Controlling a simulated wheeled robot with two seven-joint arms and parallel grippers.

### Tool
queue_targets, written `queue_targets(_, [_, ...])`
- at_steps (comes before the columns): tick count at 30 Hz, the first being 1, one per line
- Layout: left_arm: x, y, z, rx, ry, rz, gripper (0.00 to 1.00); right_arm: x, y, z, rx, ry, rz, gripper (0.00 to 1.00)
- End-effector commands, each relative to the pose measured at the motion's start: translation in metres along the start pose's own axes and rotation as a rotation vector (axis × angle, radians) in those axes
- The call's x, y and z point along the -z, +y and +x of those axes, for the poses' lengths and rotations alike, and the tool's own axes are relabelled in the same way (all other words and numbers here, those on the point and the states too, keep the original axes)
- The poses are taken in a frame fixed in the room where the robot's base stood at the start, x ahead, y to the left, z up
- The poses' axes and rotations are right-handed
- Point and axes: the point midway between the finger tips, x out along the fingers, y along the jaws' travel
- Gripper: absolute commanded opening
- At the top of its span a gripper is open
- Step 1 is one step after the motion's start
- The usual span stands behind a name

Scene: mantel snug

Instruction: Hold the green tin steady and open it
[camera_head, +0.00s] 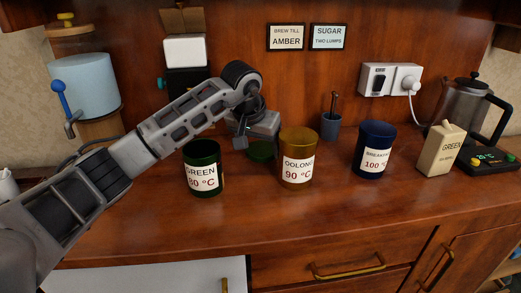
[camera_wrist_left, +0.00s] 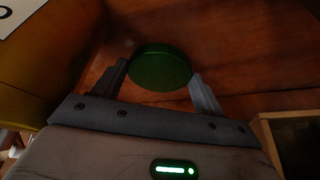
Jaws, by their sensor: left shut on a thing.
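The green tin (camera_head: 203,170), labelled GREEN 80 °C, stands upright on the counter with its top open and dark inside. Its round green lid (camera_head: 262,151) is apart from it, to its right and behind, at or just above the counter. The lid also shows in the left wrist view (camera_wrist_left: 160,68), between the two fingers. My left gripper (camera_head: 246,142) is shut on the lid, and its far finger is partly hidden in the head view. In the wrist view the gripper's fingers (camera_wrist_left: 160,80) stand on either side of the lid. My right gripper is not in view.
An amber OOLONG tin (camera_head: 298,160) stands just right of the lid. A blue BREAKFAST tin (camera_head: 374,150), a cream GREEN carton (camera_head: 441,150) and a glass kettle (camera_head: 465,112) stand further right. A small blue cup (camera_head: 330,126) is behind. The front counter (camera_head: 270,215) is clear.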

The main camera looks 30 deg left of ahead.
Motion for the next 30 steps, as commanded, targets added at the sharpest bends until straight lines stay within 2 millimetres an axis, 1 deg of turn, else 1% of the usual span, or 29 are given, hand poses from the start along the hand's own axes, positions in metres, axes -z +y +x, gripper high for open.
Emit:
queue_targets(1, [-0.004,0.001,0.009,-0.001,-0.003,0.001,0.44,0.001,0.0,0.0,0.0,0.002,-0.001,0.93])
queue_targets(3, [-0.006,0.001,0.013,-0.001,-0.001,0.001,0.44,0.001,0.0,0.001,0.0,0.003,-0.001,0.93])
queue_targets(10, [-0.005,0.0,0.013,0.0,0.001,0.0,0.44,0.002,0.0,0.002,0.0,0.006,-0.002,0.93])
queue_targets(13, [-0.007,0.0,0.016,0.001,0.001,0.0,0.44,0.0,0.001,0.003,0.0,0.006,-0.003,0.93])
queue_targets(14, [-0.007,0.0,0.016,0.001,0.001,0.0,0.74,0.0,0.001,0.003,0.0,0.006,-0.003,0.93])
queue_targets(15, [-0.006,0.0,0.016,0.001,0.001,0.0,0.8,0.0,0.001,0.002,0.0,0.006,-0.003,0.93])
queue_targets(24, [-0.006,0.0,0.014,0.0,0.001,0.0,0.8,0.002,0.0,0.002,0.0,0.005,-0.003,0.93])
queue_targets(27, [-0.004,0.0,0.006,0.0,0.004,0.0,0.8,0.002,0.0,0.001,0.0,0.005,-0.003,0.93])
queue_targets(29, [-0.004,-0.001,-0.003,0.001,0.005,-0.001,0.8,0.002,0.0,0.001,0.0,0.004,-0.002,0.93])
queue_targets(30, [-0.004,-0.001,-0.01,0.001,0.005,0.0,0.8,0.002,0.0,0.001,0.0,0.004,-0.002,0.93])
